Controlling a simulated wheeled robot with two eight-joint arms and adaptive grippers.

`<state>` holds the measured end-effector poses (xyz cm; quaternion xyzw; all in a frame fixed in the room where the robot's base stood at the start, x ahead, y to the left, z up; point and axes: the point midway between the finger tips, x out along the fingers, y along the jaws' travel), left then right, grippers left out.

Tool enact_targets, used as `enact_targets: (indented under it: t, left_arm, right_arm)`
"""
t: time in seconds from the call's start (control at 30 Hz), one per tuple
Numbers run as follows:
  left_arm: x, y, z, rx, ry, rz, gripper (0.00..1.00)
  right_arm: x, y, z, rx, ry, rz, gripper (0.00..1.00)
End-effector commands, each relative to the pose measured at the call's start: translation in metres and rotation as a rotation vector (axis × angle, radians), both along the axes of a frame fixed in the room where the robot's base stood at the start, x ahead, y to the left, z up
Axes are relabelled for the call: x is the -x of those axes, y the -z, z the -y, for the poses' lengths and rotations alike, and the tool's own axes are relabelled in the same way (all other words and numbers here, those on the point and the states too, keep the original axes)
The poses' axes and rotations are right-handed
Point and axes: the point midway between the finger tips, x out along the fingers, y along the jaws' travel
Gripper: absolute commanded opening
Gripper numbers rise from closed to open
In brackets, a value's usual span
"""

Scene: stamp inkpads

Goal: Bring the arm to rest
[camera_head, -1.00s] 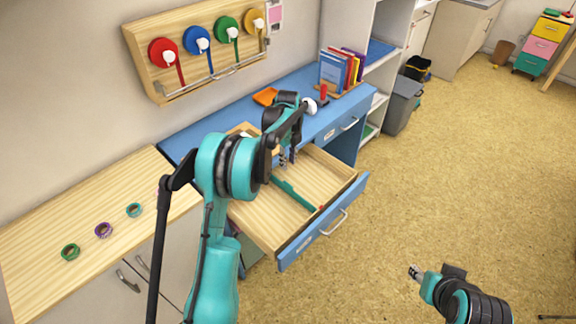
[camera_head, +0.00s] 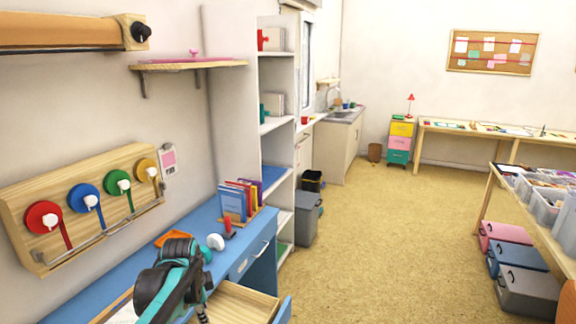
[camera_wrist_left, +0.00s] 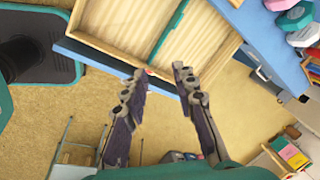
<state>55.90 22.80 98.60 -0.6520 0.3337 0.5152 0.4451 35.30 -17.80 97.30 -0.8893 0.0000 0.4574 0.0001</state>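My left arm comes up from the bottom of the head view, over the open drawer (camera_head: 240,303) of the blue desk (camera_head: 207,227). Beyond the fingertips lies the open wooden drawer (camera_wrist_left: 110,22) with a green divider (camera_wrist_left: 170,32). The fingertips look apart from the drawer. My right gripper is not in view.
Books (camera_head: 236,200), a red stamp (camera_head: 228,228), a white round thing (camera_head: 215,241) and an orange tray (camera_head: 172,238) stand on the desk. A ribbon rack (camera_head: 85,205) hangs on the wall. A grey bin (camera_head: 306,215) stands past the shelves. The floor (camera_head: 380,240) is clear.

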Motion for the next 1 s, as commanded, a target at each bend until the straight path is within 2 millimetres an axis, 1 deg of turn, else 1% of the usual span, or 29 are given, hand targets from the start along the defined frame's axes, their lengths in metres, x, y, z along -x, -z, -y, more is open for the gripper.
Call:
enact_targets:
  t: [0.03, 0.13, 0.23, 0.33, 0.4, 0.5, 0.6, 0.7, 0.8, 1.0]
  left_arm:
    - [0.021, -0.008, 0.007, 0.022, -0.079, 0.030, 0.28]
    - [0.055, -0.020, 0.016, 0.077, -0.255, 0.092, 0.28]
    - [0.090, -0.024, 0.026, 0.145, -0.427, 0.154, 0.28]
    - [0.124, -0.023, 0.033, 0.224, -0.596, 0.212, 0.28]
    - [0.146, -0.018, 0.038, 0.285, -0.708, 0.247, 0.28]
    - [0.172, -0.008, 0.043, 0.370, -0.849, 0.290, 0.28]
    - [0.191, 0.001, 0.047, 0.441, -0.958, 0.318, 0.28]
    - [0.201, 0.009, 0.049, 0.491, -1.027, 0.334, 0.28]
    - [0.206, 0.012, 0.050, 0.515, -1.060, 0.340, 0.28]
    - [0.206, 0.012, 0.050, 0.521, -1.069, 0.342, 0.28]
  right_arm:
    - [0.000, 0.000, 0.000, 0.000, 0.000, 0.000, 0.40]
    - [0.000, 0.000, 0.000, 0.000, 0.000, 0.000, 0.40]
    - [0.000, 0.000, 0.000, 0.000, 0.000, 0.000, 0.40]
    - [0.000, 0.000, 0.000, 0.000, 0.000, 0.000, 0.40]
    - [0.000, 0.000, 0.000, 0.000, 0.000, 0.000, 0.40]
    - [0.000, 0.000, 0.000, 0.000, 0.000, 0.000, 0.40]
    - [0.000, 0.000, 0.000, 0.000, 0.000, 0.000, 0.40]
    - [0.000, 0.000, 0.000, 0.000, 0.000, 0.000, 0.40]
    - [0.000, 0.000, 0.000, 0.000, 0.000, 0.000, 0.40]
    - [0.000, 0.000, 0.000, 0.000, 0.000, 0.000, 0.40]
